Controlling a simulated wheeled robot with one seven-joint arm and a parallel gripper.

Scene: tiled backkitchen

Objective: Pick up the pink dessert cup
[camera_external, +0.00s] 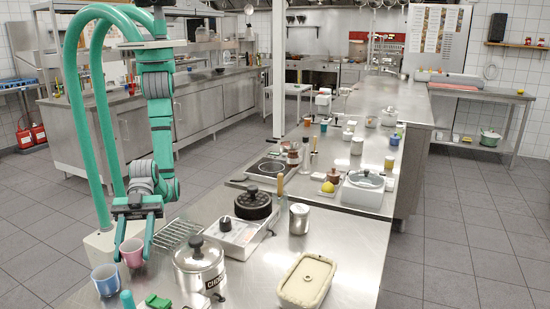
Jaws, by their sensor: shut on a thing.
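The pink dessert cup (132,258) is at the lower left, near the counter's left edge. My gripper (134,243) points down over it, with one finger on each side, and is shut on it. The cup looks upright. I cannot tell whether its base touches the counter or is a little above it. The fingers hide parts of its sides.
A pale blue-grey cup (107,284) stands just in front and left of the pink one. A steel pot (199,268) and a wire rack (178,235) are to the right.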

